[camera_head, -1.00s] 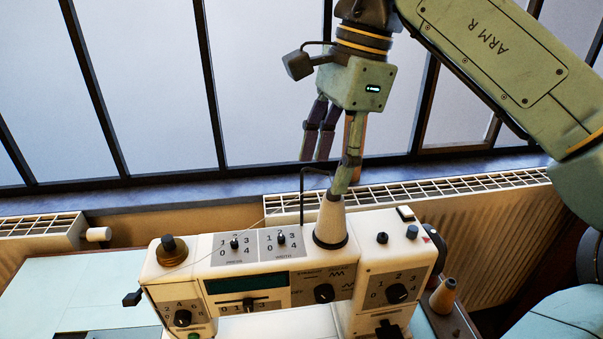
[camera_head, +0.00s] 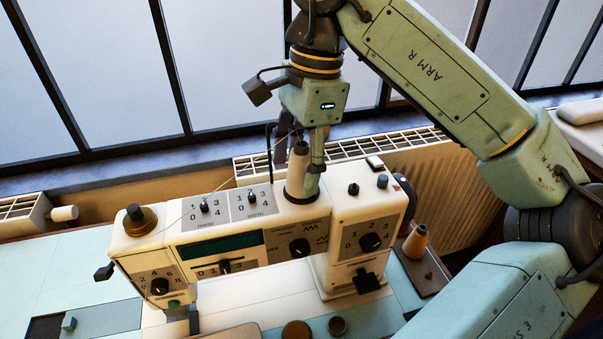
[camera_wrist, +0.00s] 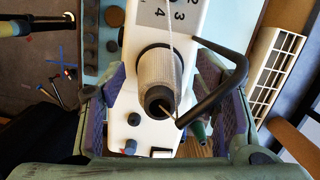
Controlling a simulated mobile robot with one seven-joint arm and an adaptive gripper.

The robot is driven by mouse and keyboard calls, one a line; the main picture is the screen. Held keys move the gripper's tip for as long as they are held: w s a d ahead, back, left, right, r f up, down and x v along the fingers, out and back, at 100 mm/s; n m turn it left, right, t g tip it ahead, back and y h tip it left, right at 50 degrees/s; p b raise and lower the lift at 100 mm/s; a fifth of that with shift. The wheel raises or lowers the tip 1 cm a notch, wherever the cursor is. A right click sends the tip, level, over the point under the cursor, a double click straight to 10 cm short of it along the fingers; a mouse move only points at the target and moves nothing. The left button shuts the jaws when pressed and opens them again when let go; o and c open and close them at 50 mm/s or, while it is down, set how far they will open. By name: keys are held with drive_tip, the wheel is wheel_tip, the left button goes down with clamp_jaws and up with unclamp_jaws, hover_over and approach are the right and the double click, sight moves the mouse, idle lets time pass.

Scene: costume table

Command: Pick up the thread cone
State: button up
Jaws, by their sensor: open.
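My gripper (camera_head: 301,163) is open and pointing down around the cone's upper part. One green finger is just right of the cone; the others are partly hidden behind it. In the wrist view the cone (camera_wrist: 157,68) lies between the spread purple finger pads, with gaps on both sides. I cannot tell any contact.
A black bent thread guide (camera_wrist: 222,82) rises close beside the cone, near one finger. A second, tan cone (camera_head: 415,242) stands on a small board right of the machine. A radiator (camera_head: 440,195) and window are behind. The pale table (camera_head: 60,285) has free room at left.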

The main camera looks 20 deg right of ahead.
drive_tip(key=shift+a+f, duration=0.1)
drive_tip(key=shift+f, duration=0.65)
drive_tip(key=shift+r, duration=0.1)
drive_tip(key=shift+c, duration=0.2)
drive_tip(key=c, duration=1.1)
